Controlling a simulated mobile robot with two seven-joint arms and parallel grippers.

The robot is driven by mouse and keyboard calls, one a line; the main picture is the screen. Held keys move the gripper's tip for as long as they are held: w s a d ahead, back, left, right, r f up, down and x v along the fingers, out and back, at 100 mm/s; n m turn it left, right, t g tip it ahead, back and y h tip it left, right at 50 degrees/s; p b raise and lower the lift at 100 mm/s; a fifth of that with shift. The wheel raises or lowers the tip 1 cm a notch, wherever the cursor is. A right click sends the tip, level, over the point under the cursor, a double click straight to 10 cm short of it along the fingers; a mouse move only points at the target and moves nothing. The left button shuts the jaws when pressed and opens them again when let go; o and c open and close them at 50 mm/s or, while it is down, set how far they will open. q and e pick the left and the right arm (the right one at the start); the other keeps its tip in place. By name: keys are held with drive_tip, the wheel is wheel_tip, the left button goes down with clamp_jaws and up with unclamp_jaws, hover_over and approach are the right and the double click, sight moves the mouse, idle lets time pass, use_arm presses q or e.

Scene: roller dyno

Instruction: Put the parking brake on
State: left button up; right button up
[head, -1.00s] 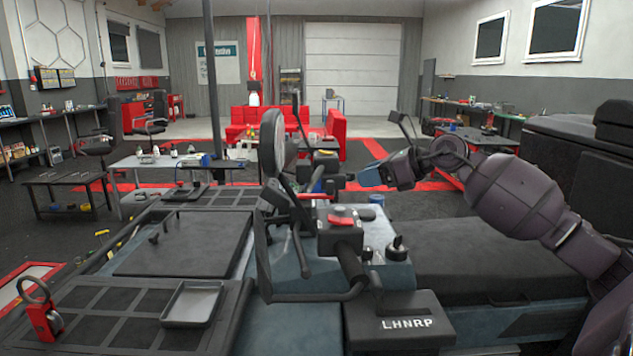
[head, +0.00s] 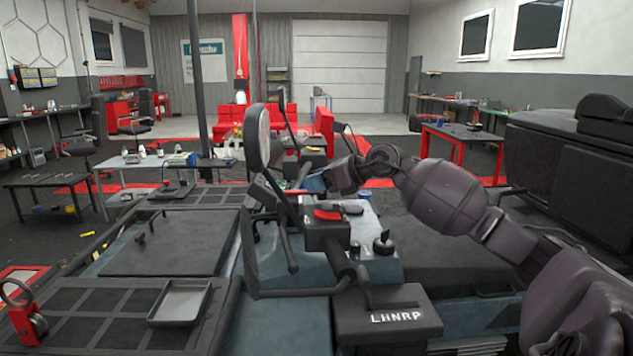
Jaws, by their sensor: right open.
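My right arm reaches in from the right over the console. My right gripper (head: 300,188) is open, just behind the black box with the red switch (head: 328,214). Its blue-grey body shows, but its fingertips are partly hidden among the dark parts there. I cannot tell whether it touches anything. No part is marked as the parking brake, so I cannot tell which control it is. A black gear selector block (head: 385,318) with the letters LHNRP stands at the front, below a black lever. My left gripper is not in view.
A steering wheel (head: 263,137), seen nearly edge-on, and thin black bars crowd the console's left side. A black knob (head: 383,241) stands right of the switch box. A grey tray (head: 181,302) lies at front left. A red-framed table (head: 462,134) stands behind my right arm.

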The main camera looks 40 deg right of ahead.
drive_tip(key=shift+w+a+f, duration=0.1)
drive_tip(key=shift+w, duration=0.2)
clamp_jaws()
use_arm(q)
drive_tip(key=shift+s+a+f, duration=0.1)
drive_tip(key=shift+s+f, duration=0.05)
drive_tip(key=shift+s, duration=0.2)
